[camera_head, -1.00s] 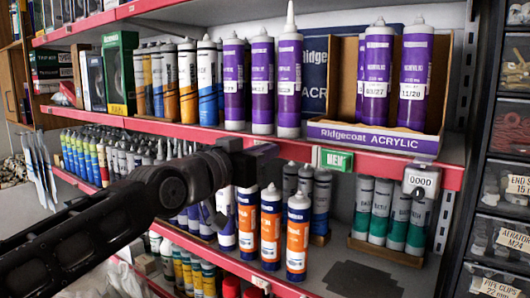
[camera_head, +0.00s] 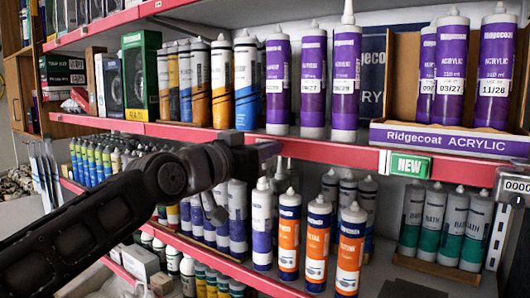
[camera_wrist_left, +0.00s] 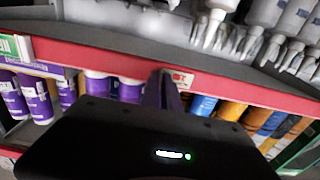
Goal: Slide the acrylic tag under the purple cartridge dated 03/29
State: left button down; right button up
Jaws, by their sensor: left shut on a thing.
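Three purple cartridges stand in a row on the upper shelf: a left one (camera_head: 277,85), a middle one (camera_head: 313,80) and a right one (camera_head: 344,75) with a long nozzle. Their white date labels are too small to read surely. My left gripper (camera_head: 270,152) is at the red shelf rail, just below the left purple cartridge. In the left wrist view, which is upside down, its fingers (camera_wrist_left: 163,90) are shut at the rail beside a small white tag (camera_wrist_left: 181,79) with red letters. The gripper hides this tag in the head view. My right gripper is not in view.
A green NEW tag (camera_head: 405,165) sits on the rail (camera_head: 345,153) to the right. A purple display box (camera_head: 450,140) holds more purple cartridges, labelled 03/27 and 11/28. Orange cartridges (camera_head: 318,240) stand below the gripper. White, blue and orange tubes (camera_head: 222,85) stand to the left.

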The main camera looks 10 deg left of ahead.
pick_arm(q)
jog(key=c, duration=1.6)
grip_release()
jog(key=shift+a, duration=0.15)
jog(key=b+v, duration=0.2)
jog(key=v, duration=0.5)
jog(key=shift+s, duration=0.4)
